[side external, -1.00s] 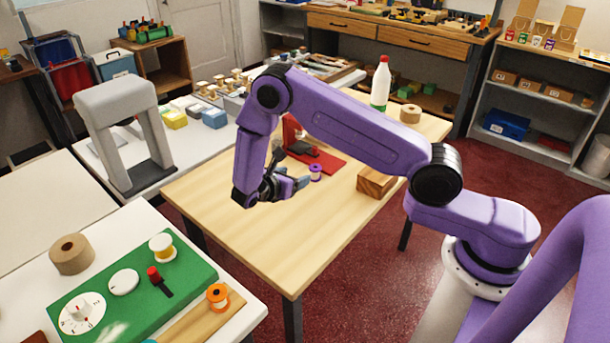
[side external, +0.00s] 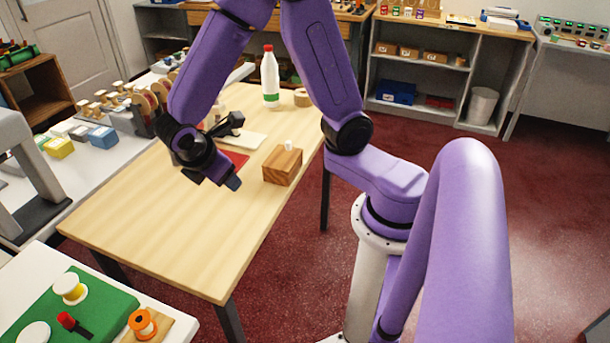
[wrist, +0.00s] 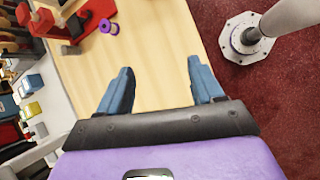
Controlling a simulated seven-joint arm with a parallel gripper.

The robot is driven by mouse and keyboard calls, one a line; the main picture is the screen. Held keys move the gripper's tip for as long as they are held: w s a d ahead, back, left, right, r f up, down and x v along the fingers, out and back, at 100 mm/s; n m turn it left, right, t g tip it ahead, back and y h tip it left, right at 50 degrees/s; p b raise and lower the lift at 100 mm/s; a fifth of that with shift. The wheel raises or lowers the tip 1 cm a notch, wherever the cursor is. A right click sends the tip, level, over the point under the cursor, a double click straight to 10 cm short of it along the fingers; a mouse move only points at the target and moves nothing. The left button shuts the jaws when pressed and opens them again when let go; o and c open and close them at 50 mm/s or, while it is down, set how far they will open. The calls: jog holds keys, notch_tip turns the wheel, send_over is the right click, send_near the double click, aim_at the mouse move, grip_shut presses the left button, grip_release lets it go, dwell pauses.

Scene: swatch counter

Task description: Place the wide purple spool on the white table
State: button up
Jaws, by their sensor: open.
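A small purple spool (wrist: 109,27) stands on the wooden table (side external: 160,215) beside a red object in the wrist view. In the side view I cannot make it out; my arm covers that area. My gripper (wrist: 160,66) is open and empty over the wooden table, with its blue fingers apart and the spool beyond them to the upper left. In the side view my gripper (side external: 228,178) hangs above the table, near a red mat. Two white tables show at the left: one in front (side external: 22,264) bearing a green board, one behind (side external: 98,160) bearing small boxes.
A wooden block (side external: 282,166) is right of my gripper. A white bottle (side external: 270,78) and a tan roll (side external: 302,97) stand at the table's far end. The front of the wooden table is clear. The green board (side external: 100,300) carries spools and knobs.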

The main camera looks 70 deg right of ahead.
jog(key=shift+o, duration=0.6)
jog(key=s+r+m+y, duration=0.1)
jog(key=s+r+y, duration=0.1)
jog(key=s, duration=0.7)
jog(key=s+r+m+g+y, duration=0.1)
jog(key=s+r+y, duration=0.2)
jog(key=s, duration=0.6)
jog(key=shift+s+a+y, duration=0.3)
jog(key=shift+s+y, duration=0.1)
jog(key=shift+y, duration=0.5)
